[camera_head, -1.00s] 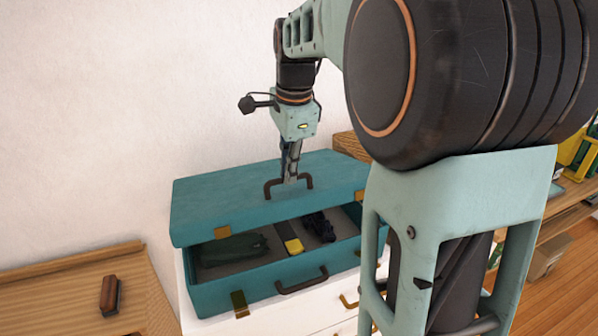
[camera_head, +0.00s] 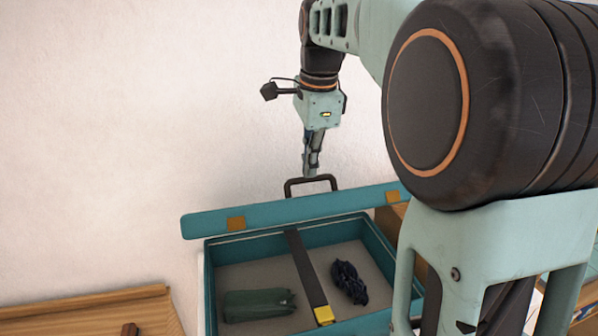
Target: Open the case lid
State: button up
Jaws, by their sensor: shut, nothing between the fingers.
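The teal case (camera_head: 210,285) stands with its inside in clear view. Its lid (camera_head: 285,213) is raised and seen nearly edge-on, with two brass latch plates on its front edge. A dark handle (camera_head: 290,186) sticks up behind the lid's edge. My gripper (camera_head: 309,173) points down at the top of this handle; its fingers are shut with nothing between them. I cannot tell whether the fingertips touch the handle. The lid's far side and hinge are hidden.
Inside the case lie a rolled green cloth (camera_head: 258,305), a dark strap with a yellow end (camera_head: 306,270) and a dark blue bundle (camera_head: 349,282). A wooden surface (camera_head: 90,312) lies at lower left. The white wall is behind. My arm fills the right side.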

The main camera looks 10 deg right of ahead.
jog(key=o, duration=0.6)
jog(key=shift+s, duration=0.55)
jog(key=shift+w+d+f, duration=0.1)
jog(key=r, duration=0.4)
jog(key=s+r, duration=0.1)
jog(key=r, duration=0.3)
jog(key=s+r, duration=0.1)
jog(key=r, duration=0.2)
jog(key=shift+s+r, duration=0.15)
jog(key=shift+r, duration=0.25)
jog(key=shift+c, duration=0.2)
